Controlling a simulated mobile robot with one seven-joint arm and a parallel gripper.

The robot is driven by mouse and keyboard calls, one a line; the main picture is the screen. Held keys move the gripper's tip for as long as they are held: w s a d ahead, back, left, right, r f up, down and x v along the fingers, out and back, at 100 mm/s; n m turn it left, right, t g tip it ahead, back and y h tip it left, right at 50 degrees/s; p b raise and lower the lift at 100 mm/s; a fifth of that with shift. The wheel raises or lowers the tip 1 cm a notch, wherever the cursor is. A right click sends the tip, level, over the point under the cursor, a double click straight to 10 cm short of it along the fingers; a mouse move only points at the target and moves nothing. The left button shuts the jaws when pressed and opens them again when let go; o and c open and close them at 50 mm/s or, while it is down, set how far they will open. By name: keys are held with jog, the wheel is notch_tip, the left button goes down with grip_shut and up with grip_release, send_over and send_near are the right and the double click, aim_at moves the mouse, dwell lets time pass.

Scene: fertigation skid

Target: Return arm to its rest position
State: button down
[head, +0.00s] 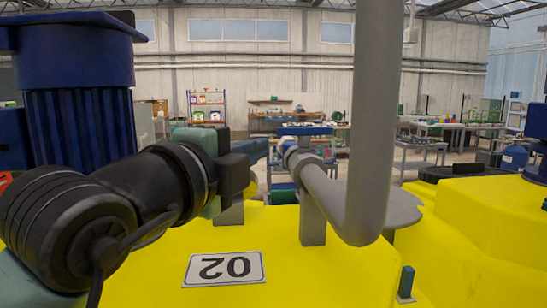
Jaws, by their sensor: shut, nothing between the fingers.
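No gripper fingers can be made out in the head view. At the left, large black jointed cylinders (150,182) with grey rings and a hanging cable fill the near foreground. They end at a small dark block near the picture's middle left.
A blue ribbed motor (80,120) stands at upper left. A thick grey pipe (375,110) rises and bends near the centre, with a grey post (312,215) beside it. Yellow housing (330,272) bears an upside-down "02" label (224,268). Benches and shelves stand behind.

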jog(key=s+d+r+n+t+h, duration=0.2)
jog(key=s+d+r+n+t, duration=0.35)
jog(key=s+r, duration=0.2)
jog(key=s+r+n+t+y, duration=0.1)
jog(key=s+n+t+y, duration=0.4)
jog(key=n, duration=1.1)
jog(key=s+y, duration=0.3)
jog(key=s, duration=0.1)
jog(key=shift+n, duration=0.35)
